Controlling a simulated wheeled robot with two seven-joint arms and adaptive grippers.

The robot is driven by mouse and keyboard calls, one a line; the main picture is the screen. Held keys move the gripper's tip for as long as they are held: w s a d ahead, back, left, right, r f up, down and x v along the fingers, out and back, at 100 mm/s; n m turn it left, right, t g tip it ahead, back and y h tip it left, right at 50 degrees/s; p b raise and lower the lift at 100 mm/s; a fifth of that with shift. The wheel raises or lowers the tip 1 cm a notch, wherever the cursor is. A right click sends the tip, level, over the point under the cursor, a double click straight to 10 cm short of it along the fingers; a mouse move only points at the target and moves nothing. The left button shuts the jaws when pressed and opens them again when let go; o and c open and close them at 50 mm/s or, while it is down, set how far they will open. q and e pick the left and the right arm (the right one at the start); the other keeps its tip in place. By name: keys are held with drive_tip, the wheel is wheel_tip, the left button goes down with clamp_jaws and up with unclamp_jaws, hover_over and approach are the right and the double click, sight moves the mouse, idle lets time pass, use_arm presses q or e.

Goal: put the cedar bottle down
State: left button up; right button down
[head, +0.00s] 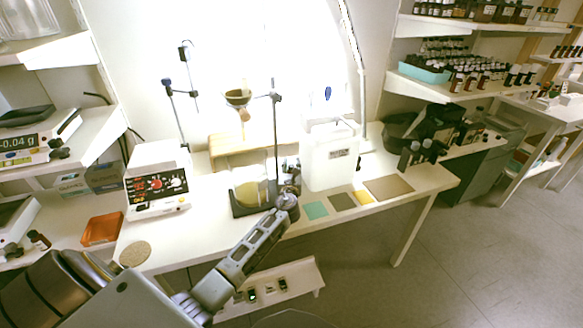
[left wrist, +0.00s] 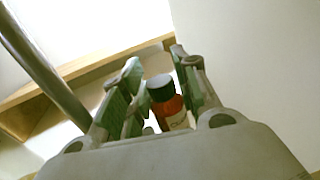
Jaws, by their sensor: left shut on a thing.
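The cedar bottle, small and red-brown with a dark cap and a pale label, shows in the left wrist view (left wrist: 170,110) between the fingers of my left gripper (left wrist: 160,92). The label is too small to read surely. My left gripper is shut on the bottle. In the head view my left gripper (head: 291,180) is over the middle of the white bench (head: 240,228), between a dark-based stand and a white jug. The bottle cannot be made out there. I cannot tell whether its base touches anything. My right gripper is not in view.
Teal (head: 315,210), grey-brown (head: 341,202), yellow (head: 363,197) and brown (head: 388,188) mats lie along the bench's front. The white jug (head: 329,155) stands behind them. Several dark bottles (head: 415,155) stand at right. The stand's pole (head: 276,130) rises close left of my gripper.

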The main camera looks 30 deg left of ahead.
use_arm(q)
drive_tip(key=o, duration=0.6)
drive_tip(key=shift+o, duration=0.7)
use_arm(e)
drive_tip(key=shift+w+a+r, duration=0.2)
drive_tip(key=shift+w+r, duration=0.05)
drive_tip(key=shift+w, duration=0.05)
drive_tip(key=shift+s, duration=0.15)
